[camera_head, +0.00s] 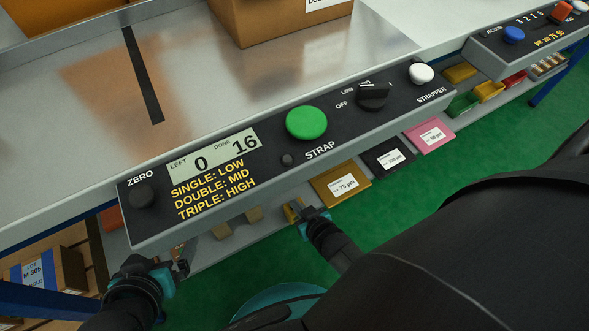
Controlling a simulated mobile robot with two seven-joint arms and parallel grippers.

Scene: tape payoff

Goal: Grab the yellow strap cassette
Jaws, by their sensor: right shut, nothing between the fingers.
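The yellow strap cassette (340,185) is a flat mustard-yellow piece with a white label that reads about 75 µm. It lies on the lower shelf, just below the front edge of the control panel, left of a black cassette (389,157) and a pink cassette (430,136). My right gripper (297,212) is shut and empty, below and left of the yellow cassette and apart from it. My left gripper (182,262) is farther left, below the panel's left end. Its fingers are small and dark, so their opening is unclear.
The strapper's panel (230,205) overhangs the shelf, with a green STRAP button (306,123) and a display reading 0 left and 16 done. A cardboard box (285,18) stands on the metal top. Coloured bins (489,91) sit at the right. Green floor is open below.

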